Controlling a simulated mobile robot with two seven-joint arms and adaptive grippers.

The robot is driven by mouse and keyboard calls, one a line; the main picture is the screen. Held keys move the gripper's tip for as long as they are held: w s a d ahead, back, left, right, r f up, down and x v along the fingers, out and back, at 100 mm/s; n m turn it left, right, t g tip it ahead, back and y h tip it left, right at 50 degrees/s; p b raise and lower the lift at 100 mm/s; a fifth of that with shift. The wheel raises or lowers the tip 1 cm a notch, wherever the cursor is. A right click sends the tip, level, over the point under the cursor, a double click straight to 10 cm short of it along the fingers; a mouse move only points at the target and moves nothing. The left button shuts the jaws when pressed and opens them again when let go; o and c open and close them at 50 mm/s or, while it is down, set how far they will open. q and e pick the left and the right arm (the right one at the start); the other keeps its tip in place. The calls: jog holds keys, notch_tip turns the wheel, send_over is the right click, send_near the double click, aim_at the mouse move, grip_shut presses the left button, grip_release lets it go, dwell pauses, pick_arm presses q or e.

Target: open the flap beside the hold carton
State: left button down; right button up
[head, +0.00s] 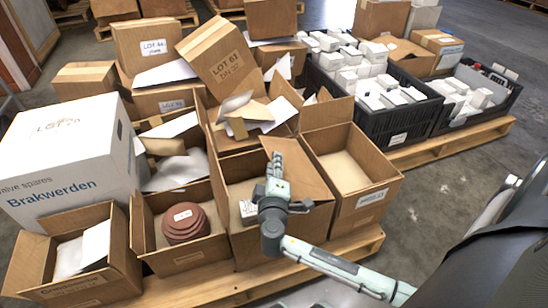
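My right gripper (276,160) reaches over an open brown carton (264,247) at the front middle of the pallet, fingers pointing away from me. A brown flap (304,178) of this carton stands up just right of the gripper. I cannot tell whether they touch. The fingers are too small to tell open from shut. A small printed white item (248,208) lies in the carton, partly behind my wrist. To the right is an open, seemingly empty carton (372,183) with a white label. No readable label says which carton is the hold carton. My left gripper is not in view.
Left stand a carton with reddish-brown discs (187,222), an open carton (75,272) and a big white Brakwerden box (65,160). Lot-labelled cartons (218,60) are stacked behind. A black crate (375,127) of white boxes is at right. Bare floor (440,195) lies front right.

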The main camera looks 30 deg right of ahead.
grip_shut()
jog(key=shift+d+r, duration=0.1)
jog(key=shift+r, duration=0.05)
dwell(0.5)
